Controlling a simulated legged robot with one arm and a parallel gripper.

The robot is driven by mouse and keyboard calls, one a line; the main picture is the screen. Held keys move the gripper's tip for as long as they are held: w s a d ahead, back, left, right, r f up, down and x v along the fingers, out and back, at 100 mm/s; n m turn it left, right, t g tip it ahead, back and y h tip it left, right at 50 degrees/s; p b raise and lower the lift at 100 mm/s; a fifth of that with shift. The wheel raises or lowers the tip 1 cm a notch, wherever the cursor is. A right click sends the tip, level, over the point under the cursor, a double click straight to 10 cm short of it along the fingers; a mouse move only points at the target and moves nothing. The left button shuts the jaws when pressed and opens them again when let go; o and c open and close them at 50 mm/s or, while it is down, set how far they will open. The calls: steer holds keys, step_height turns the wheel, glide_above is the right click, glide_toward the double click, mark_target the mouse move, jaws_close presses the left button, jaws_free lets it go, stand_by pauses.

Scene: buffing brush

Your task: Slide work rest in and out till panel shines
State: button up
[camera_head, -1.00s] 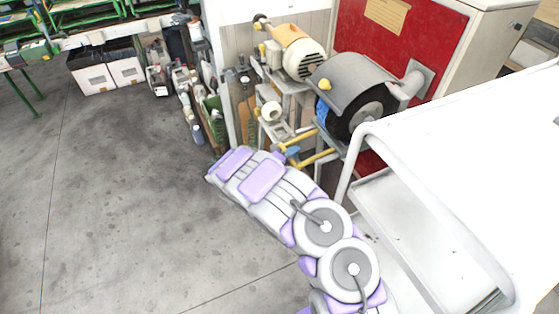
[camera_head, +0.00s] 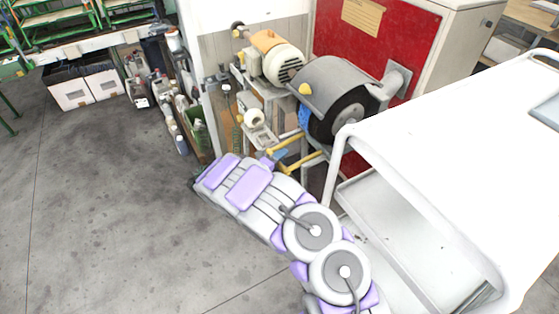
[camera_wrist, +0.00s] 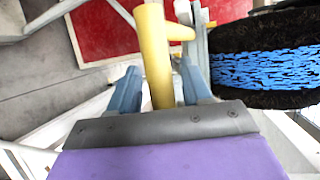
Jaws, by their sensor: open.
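The buffing machine has a grey hood (camera_head: 335,75) over a black brush wheel (camera_head: 350,108). Yellow bars (camera_head: 302,161) of what looks like the work rest stick out below the wheel. In the wrist view a yellow bar (camera_wrist: 154,50) stands between the two blue-grey fingers of my gripper (camera_wrist: 160,82), with a gap visible beside it. My gripper is open around this bar. The brush (camera_wrist: 265,62), black with a blue band, is right of the fingers. In the head view my gripper (camera_head: 272,160) is small and partly hidden by my arm. A red panel (camera_head: 415,45) stands behind the machine.
A white cart (camera_head: 450,140) with a lower shelf stands close on the right of my arm. An orange-and-cream motor (camera_head: 275,60) is mounted left of the hood. Boxes (camera_head: 85,90) and bottles line the back left. The floor at left is clear.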

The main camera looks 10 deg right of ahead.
steer(key=p+v, duration=0.2)
steer(key=v, duration=1.5)
steer(key=shift+s+a, duration=0.1)
steer(key=shift+a, duration=0.1)
